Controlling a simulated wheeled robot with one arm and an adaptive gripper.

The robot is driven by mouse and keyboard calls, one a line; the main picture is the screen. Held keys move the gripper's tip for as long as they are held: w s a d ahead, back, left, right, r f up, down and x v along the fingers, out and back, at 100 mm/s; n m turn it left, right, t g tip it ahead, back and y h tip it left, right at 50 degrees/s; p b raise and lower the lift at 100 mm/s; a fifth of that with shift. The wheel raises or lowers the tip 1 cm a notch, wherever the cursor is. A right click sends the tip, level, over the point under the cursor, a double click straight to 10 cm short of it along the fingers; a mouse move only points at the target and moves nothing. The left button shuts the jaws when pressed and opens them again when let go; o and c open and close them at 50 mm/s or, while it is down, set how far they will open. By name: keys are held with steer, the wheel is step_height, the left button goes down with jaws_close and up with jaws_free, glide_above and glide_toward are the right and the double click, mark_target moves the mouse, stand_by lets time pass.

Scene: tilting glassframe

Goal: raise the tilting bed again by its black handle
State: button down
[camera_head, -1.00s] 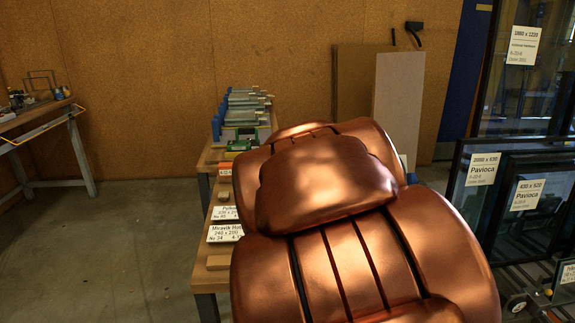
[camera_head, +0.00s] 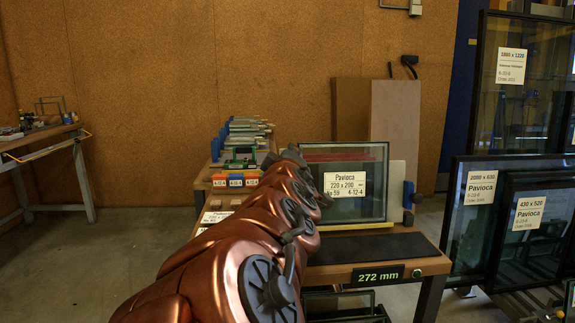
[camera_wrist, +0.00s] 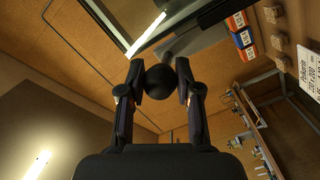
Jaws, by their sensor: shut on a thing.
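In the wrist view my gripper (camera_wrist: 159,90) has its two dark fingers closed on the black ball knob (camera_wrist: 159,80) of the handle. A dark grey bar (camera_wrist: 195,38) shows just beyond the knob. In the head view my copper arm reaches away across the bench, and the knob and my fingertips cannot be made out behind it. A glass unit (camera_head: 372,200) labelled Pavioca, 220 x 200, stands upright on the bench. The tilting bed cannot be clearly told apart from its surroundings, so its angle is unclear.
The wooden bench (camera_head: 437,264) has a black top strip (camera_head: 385,246) and a 272 mm display (camera_head: 378,276). Several glass frames (camera_head: 507,215) stand at the right. Small orange and blue boxes (camera_head: 235,180) lie left of the glass. Open floor (camera_head: 110,250) lies at the left.

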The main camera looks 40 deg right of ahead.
steer(key=shift+s+f, duration=0.1)
steer(key=shift+f, duration=0.05)
steer(key=c, duration=0.8)
jaws_free()
steer(key=shift+r, duration=0.2)
steer(key=shift+r, duration=4.95)
steer(key=shift+a+f, duration=0.1)
